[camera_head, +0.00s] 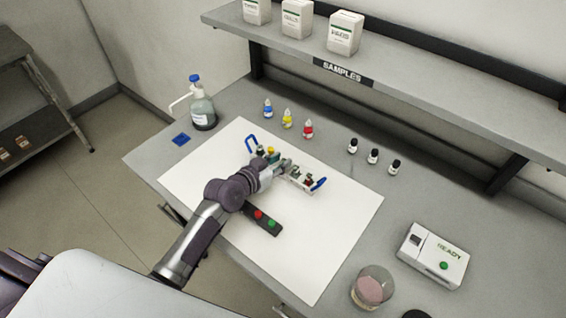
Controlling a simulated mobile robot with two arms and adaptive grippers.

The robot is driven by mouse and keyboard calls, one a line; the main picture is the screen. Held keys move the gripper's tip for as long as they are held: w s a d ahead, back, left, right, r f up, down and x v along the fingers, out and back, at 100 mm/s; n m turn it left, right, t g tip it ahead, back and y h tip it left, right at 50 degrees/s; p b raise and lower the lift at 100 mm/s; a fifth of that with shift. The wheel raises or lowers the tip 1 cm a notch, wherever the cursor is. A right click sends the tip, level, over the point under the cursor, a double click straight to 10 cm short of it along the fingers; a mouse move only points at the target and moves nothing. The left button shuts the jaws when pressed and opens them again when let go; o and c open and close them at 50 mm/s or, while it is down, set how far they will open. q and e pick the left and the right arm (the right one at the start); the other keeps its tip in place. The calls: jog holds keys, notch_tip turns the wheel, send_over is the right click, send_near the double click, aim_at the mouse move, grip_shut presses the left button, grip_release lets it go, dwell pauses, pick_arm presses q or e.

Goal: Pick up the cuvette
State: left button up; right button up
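My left gripper (286,164) reaches in from the left over a small white rack (302,187) with blue handles at both ends. The rack stands on the white mat (340,220). Small items with dark, yellow and red parts show in the rack on both sides of the gripper. I cannot pick out the cuvette for sure; the gripper and wrist hide the rack's middle. The fingers are too small to tell whether they are open, shut or holding something. My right gripper is not in view.
A dark strip with red and green buttons (262,220) lies beside my forearm. Blue, yellow and red bottles (287,118), black-capped vials (373,157) and a pump bottle (202,110) stand behind. A white READY device (432,256) and glass beaker (371,288) are right. A shelf (430,95) overhangs the back.

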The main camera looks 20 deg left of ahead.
pick_arm(q)
jog(key=shift+x, duration=1.1)
jog(key=shift+s, duration=0.1)
grip_shut()
